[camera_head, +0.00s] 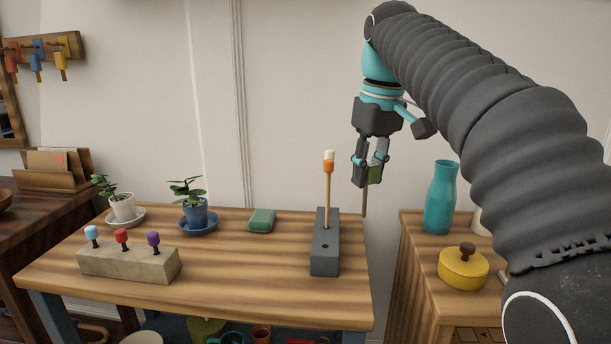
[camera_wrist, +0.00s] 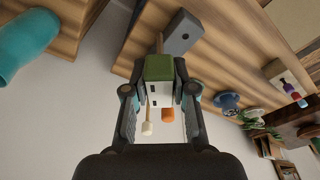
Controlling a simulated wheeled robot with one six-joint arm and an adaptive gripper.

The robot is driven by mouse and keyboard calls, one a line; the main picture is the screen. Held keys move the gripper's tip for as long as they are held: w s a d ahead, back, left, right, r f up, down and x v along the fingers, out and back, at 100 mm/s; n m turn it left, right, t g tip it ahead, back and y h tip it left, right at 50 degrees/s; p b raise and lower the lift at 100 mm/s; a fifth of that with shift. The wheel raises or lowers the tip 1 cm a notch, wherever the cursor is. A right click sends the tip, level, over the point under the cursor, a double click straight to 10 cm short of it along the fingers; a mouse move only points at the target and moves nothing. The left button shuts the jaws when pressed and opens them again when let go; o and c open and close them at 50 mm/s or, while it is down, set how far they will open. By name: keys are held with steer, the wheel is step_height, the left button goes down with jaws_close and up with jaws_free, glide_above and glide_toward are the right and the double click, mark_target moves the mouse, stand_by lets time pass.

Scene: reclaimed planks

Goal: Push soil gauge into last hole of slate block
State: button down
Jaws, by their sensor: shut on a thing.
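The soil gauge (camera_head: 375,175) has a green body and a thin grey probe pointing down. My gripper (camera_head: 369,172) is shut on its green body, which also shows between the fingers in the wrist view (camera_wrist: 160,68). The slate block (camera_head: 325,252) lies on the plank table, long side running front to back. One dark hole shows in its top near the front.
A pale block (camera_head: 130,264) with blue, red and purple-topped pegs stands at the left. Two potted plants and a green box (camera_head: 261,220) are behind. A teal vase (camera_head: 441,198) and yellow pot (camera_head: 463,268) stand on the right cabinet. The table's front middle is clear.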

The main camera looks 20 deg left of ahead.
steer(key=a, duration=0.2)
steer(key=a+f+n, duration=0.1)
steer(key=a, duration=0.1)
steer(key=a+n, duration=0.1)
steer(key=a, duration=0.2)
steer(key=shift+s+f+y, duration=0.2)
steer(key=shift+s+y, duration=0.1)
steer(key=shift+d, duration=0.1)
step_height(320, 180, down, 4)
steer(key=shift+s+d+r+b, duration=0.1)
steer(key=shift+r+b, duration=0.05)
steer(key=shift+b, duration=0.8)
steer(key=shift+p, duration=0.6)
stand_by(0.5)
steer(key=shift+f+b, duration=1.9)
steer(key=shift+f, duration=1.25)
stand_by(0.4)
